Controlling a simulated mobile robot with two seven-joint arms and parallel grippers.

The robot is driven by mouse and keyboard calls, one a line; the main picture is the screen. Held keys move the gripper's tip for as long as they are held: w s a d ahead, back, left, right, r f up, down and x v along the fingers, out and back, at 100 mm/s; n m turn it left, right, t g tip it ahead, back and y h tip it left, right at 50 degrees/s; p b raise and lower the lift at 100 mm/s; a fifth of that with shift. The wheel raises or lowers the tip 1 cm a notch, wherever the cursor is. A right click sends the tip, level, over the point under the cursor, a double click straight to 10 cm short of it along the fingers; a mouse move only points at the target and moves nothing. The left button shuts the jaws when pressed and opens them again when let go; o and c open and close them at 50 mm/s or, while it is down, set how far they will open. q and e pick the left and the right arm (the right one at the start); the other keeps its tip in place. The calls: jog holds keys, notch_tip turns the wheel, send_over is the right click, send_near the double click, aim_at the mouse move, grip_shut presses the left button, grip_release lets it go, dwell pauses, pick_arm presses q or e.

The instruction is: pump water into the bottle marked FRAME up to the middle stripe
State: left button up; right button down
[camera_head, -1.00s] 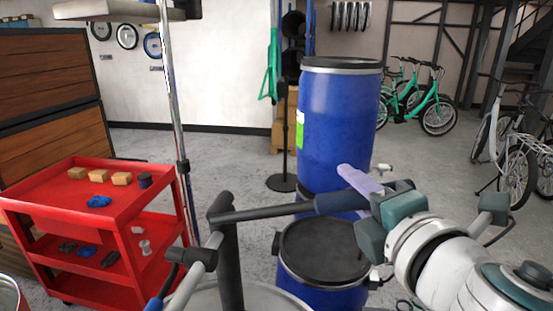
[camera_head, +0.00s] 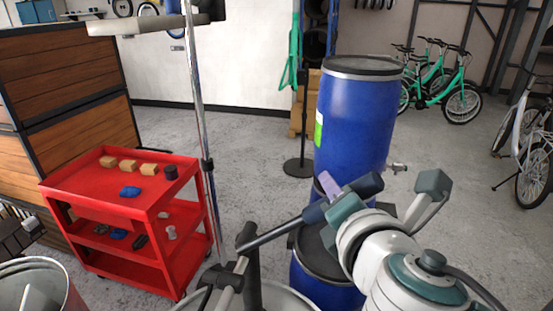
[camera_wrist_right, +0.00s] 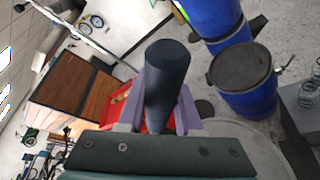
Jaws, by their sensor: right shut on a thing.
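My right gripper (camera_head: 332,193) is shut on the dark grip of the pump handle (camera_head: 368,185). The handle slopes up to the right from the pump (camera_head: 251,275), a dark upright post with a side fitting, above a round drum top (camera_head: 285,299). In the right wrist view, the handle grip (camera_wrist_right: 166,85) sits between the pale purple fingers of my right gripper (camera_wrist_right: 160,112). I cannot make out the bottle marked FRAME, its stripes or any water in these views. My left gripper is not in view.
A red trolley (camera_head: 120,207) with small blocks stands left. Blue drums (camera_head: 352,120) stand behind my right gripper, one with a tap (camera_head: 397,167). A chrome pole (camera_head: 199,110) rises left of the pump. Bikes (camera_head: 440,82) stand far back. Grey floor is open between.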

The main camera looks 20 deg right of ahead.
jog(key=shift+r, duration=0.1)
jog(key=c, duration=0.6)
grip_release()
jog(key=shift+b+v, duration=0.65)
jog(key=shift+v, duration=4.25)
